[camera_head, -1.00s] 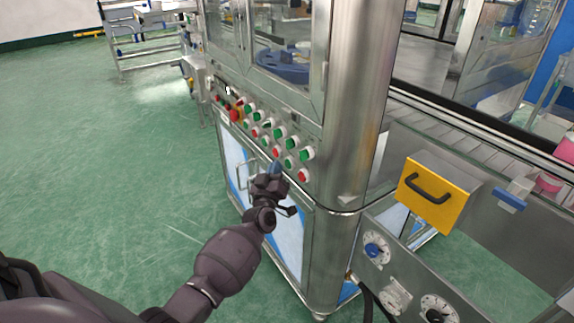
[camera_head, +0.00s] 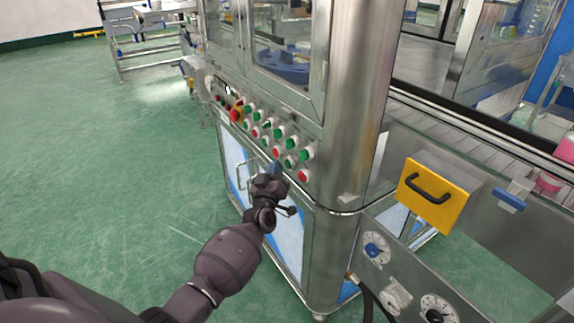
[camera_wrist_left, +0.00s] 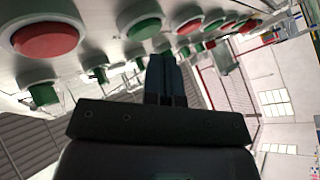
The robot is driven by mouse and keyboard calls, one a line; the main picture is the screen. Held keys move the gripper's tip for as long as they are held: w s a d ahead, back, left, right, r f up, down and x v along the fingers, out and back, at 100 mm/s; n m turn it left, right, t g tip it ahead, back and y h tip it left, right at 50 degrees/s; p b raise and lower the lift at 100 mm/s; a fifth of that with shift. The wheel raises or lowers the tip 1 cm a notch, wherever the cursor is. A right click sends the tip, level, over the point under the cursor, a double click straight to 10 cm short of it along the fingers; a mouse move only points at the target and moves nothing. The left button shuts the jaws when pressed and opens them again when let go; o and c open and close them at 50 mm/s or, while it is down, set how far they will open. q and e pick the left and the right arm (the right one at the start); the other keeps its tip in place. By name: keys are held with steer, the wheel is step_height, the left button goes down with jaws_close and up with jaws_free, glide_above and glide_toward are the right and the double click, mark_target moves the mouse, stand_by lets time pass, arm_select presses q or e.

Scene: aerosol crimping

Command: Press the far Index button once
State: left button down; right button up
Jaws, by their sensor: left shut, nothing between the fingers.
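A sloped steel control panel (camera_head: 233,128) carries rows of green and red push buttons, with a green one (camera_head: 306,154) and a red one (camera_head: 303,176) at its near end. I cannot read labels, so I cannot tell which is the far Index button. My left gripper (camera_head: 276,167) is shut and empty, its fingertips close to the lower row. In the left wrist view its dark fingertips (camera_wrist_left: 164,62) point among the buttons, with a large red button (camera_wrist_left: 46,40) and a green button (camera_wrist_left: 139,20) nearby. I cannot tell whether they touch anything. My right gripper is not in view.
A red-and-yellow switch (camera_head: 237,112) sits farther along the panel. A thick steel corner post (camera_head: 352,110) stands right of the buttons. Further right are a yellow box with a black handle (camera_head: 433,194) and a conveyor (camera_head: 470,140). Green floor (camera_head: 120,170) lies clear at left.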

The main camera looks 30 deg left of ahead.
arm_select(q)
steer(key=shift+w, duration=0.1)
stand_by(0.3)
steer(key=shift+w+d, duration=0.15)
steer(key=shift+w, duration=0.15)
